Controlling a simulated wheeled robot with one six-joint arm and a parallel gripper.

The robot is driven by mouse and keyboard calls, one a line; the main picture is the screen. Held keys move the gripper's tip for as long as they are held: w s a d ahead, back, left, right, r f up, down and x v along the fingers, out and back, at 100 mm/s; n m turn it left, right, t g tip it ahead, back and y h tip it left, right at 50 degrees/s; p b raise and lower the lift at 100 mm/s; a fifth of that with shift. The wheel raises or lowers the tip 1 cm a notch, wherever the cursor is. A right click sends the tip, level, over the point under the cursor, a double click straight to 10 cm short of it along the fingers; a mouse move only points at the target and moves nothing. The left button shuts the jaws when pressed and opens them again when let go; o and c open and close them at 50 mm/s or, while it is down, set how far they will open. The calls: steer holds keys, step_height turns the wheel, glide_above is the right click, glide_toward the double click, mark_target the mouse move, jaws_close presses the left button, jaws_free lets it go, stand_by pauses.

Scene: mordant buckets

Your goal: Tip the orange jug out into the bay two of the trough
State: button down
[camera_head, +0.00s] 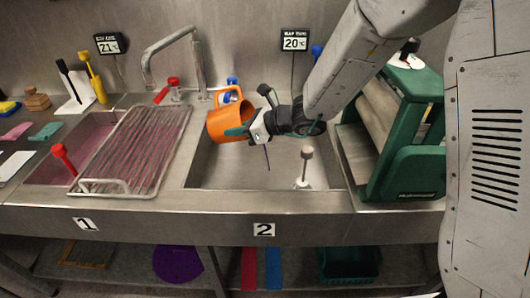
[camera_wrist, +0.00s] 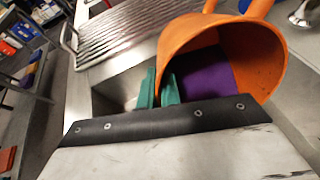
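The orange jug (camera_head: 232,122) is in the air over bay two (camera_head: 222,170) of the trough, tilted, with its handle uppermost. In the wrist view the jug (camera_wrist: 187,40) shows its open mouth, with a purple content (camera_wrist: 207,72) inside. My gripper (camera_head: 245,130) is at the jug's right side. Its green fingertips (camera_wrist: 160,88) are close together at the jug's rim and look shut on its wall. Bay two carries the label "2" (camera_head: 264,230) and its visible floor is bare grey. No stream from the jug is visible.
A wire rack (camera_head: 135,150) lies over bay one, left of bay two. A tap (camera_head: 172,48) stands behind. A grey-topped plug (camera_head: 305,165) stands in bay two's front right. A green roller press (camera_head: 400,140) stands to the right.

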steer(key=shift+d+r+y+p, duration=0.2)
steer(key=shift+r+y+p, duration=0.05)
steer(key=shift+y+p, duration=0.25)
stand_by(0.8)
steer(key=shift+r, duration=0.1)
steer(key=shift+t+y, duration=0.4)
steer(key=shift+y, duration=0.4)
steer(key=shift+s+d+r+p, duration=0.1)
steer(key=shift+d+r+p, duration=0.2)
steer(key=shift+r, duration=0.75)
steer(key=shift+s+d+r+p, duration=0.1)
steer(key=shift+d+r+p, duration=0.2)
steer(key=shift+r, duration=0.7)
steer(key=shift+s+d+r+p, duration=0.1)
steer(key=shift+d+r+p, duration=0.15)
steer(key=shift+r, duration=0.8)
steer(key=shift+d, duration=0.1)
steer(key=shift+s+d+f+t+y, duration=0.1)
steer(key=shift+d+f+t+y, duration=0.1)
steer(key=shift+f+y, duration=0.35)
steer(key=shift+s+d+f+t+y, duration=0.1)
steer(key=shift+d+f+y, duration=0.15)
steer(key=shift+f, duration=0.45)
steer(key=shift+w, duration=0.1)
